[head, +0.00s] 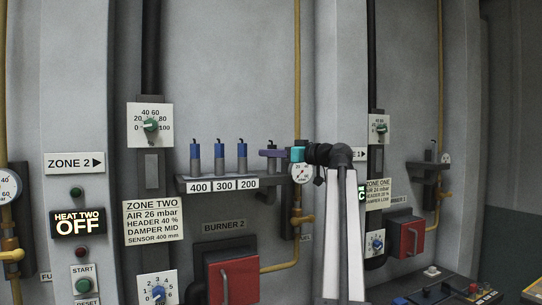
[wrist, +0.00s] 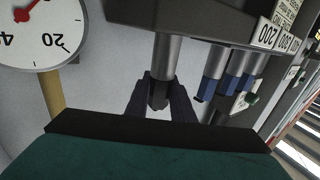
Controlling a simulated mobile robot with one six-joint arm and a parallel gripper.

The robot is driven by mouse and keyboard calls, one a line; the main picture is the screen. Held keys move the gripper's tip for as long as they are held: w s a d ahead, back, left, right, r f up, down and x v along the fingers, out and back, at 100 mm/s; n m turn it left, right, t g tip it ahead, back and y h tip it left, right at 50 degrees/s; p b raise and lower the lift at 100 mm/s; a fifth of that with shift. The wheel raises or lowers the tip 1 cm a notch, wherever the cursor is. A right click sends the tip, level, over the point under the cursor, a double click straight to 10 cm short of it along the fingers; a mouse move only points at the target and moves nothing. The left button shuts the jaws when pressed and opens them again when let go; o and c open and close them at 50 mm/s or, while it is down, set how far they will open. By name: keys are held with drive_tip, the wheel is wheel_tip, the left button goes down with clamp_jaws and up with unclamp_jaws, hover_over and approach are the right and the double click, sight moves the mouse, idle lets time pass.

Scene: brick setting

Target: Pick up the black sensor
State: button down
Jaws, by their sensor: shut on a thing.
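The black sensor (head: 271,160) stands at the right end of the rack shelf (head: 180,186), apart from the blue sensors. In the wrist view, which looks upside down, it shows as a grey metal cylinder with a black end (wrist: 159,101). My gripper (head: 283,154) reaches in from the right at the sensor's upper part. In the wrist view the dark fingers (wrist: 160,97) are on either side of the black end, shut on it. The sensor still appears to be at the rack; whether it has lifted at all cannot be told.
Blue sensors (head: 220,158) stand on the shelf to the left, above labels 400, 300 and 200. A round gauge (head: 302,173) and a yellow pipe (head: 297,95) are close beside my gripper. A red burner box (head: 232,283) is below.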

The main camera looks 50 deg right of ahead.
drive_tip(key=shift+r, duration=0.15)
drive_tip(key=shift+r+b, duration=0.35)
drive_tip(key=shift+r, duration=0.5)
wheel_tip(320, 180, up, 5)
drive_tip(key=shift+r+b, duration=0.15)
drive_tip(key=shift+b, duration=0.7)
drive_tip(key=s+d+b, duration=0.2)
drive_tip(key=s+b, duration=0.2)
drive_tip(key=s, duration=1.4)
drive_tip(key=shift+d+b, duration=0.25)
drive_tip(key=shift+b, duration=0.05)
